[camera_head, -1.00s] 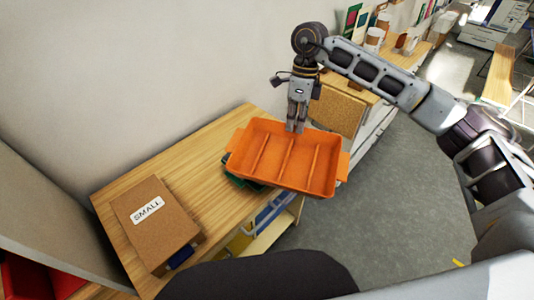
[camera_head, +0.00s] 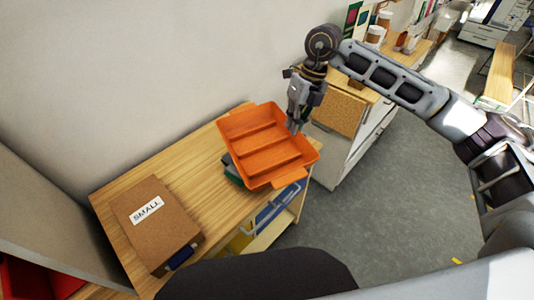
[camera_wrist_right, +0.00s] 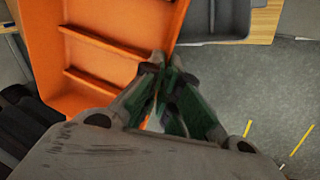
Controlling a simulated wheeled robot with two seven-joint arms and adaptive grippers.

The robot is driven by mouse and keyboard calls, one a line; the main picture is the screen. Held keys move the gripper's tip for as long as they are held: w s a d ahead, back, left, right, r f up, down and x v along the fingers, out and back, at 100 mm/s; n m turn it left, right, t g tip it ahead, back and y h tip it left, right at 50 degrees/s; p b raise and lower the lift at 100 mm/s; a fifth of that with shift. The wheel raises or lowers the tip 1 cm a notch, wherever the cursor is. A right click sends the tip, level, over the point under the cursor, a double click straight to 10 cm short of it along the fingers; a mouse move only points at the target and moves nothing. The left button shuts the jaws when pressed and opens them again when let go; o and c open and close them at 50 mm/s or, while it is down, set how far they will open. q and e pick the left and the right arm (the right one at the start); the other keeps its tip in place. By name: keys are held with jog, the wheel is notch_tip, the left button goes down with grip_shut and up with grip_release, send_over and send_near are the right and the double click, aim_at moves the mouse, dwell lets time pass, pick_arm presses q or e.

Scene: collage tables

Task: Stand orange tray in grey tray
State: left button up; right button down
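The orange tray (camera_head: 265,146), with several inner dividers, is at the right end of the wooden table in the head view. It also fills the upper left of the right wrist view (camera_wrist_right: 110,35). My right gripper (camera_head: 293,128) is at its right wall. In the wrist view the fingertips (camera_wrist_right: 157,68) close together on that wall. A grey, rimmed shape (camera_wrist_right: 215,22) at the top of the wrist view may be the grey tray; I cannot tell for sure. No grey tray is clear in the head view. My left gripper is not in view.
A brown box labelled SMALL (camera_head: 153,222) lies on the wooden table (camera_head: 203,165). A dark green item (camera_head: 232,171) shows partly under the orange tray. A cork-coloured panel (camera_head: 338,112) and cabinet (camera_head: 350,155) stand at the right. The wall rises behind the table.

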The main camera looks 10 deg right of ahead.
aim_at(292, 139)
jog(key=m+t, duration=0.1)
jog(key=m, duration=0.2)
jog(key=shift+s+m, duration=0.1)
jog(key=shift+m, duration=0.2)
jog(key=m+t, duration=0.1)
jog(key=m, duration=0.2)
jog(key=shift+a+m, duration=0.1)
jog(key=shift+m, duration=0.2)
jog(key=m+t, duration=0.1)
jog(key=m, duration=0.4)
jog(key=shift+m+h, duration=0.3)
jog(key=shift+m, duration=0.1)
jog(key=shift+f, duration=0.1)
jog(key=shift+f+p, duration=0.6)
jog(key=shift+f, duration=2.4)
